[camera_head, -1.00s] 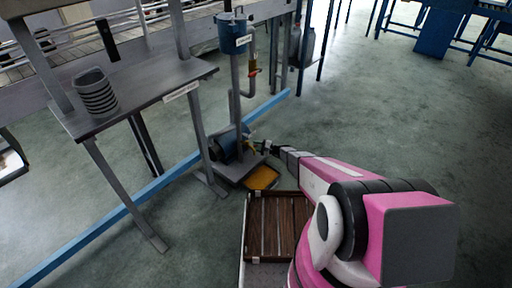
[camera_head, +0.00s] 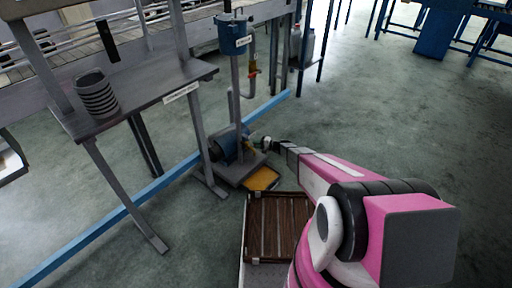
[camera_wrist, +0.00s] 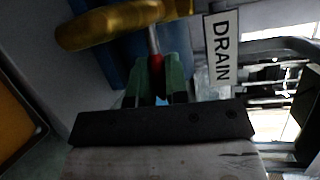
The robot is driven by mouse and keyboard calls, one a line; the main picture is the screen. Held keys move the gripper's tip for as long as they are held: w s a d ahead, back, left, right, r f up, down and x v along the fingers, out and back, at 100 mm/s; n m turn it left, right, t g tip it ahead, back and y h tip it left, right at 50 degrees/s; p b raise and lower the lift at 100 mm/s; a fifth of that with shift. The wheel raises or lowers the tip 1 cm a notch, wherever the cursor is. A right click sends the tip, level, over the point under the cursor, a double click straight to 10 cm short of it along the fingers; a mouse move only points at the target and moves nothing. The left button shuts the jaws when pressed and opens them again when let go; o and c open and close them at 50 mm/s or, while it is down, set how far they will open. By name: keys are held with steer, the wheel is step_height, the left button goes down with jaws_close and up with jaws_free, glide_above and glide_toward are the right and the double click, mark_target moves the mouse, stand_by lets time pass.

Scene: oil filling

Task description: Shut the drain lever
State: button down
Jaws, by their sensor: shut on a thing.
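My gripper (camera_wrist: 155,82) shows in the wrist view with its green fingers shut on the red-gripped drain lever (camera_wrist: 155,63). The lever's metal stem runs up toward a brass drain spout (camera_wrist: 110,24). A white DRAIN label (camera_wrist: 221,47) hangs just right of the fingers. In the head view my gripper (camera_head: 268,145) is low beside the blue pump unit (camera_head: 232,146), and the lever is too small and covered to make out there. A shallow tray with yellow oil (camera_head: 262,179) lies on the floor below.
A grey shelf table (camera_head: 150,80) with a stack of dark rings (camera_head: 96,95) stands left. A blue floor rail (camera_head: 150,190) runs behind the pump. A brown slatted crate (camera_head: 278,228) sits in front. Open floor lies to the right.

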steer(key=shift+r+n+h, duration=0.3)
steer(key=shift+n, duration=0.2)
steer(key=c, duration=1.1)
jaws_free()
steer(key=shift+c, duration=0.2)
steer(key=v, duration=1.1)
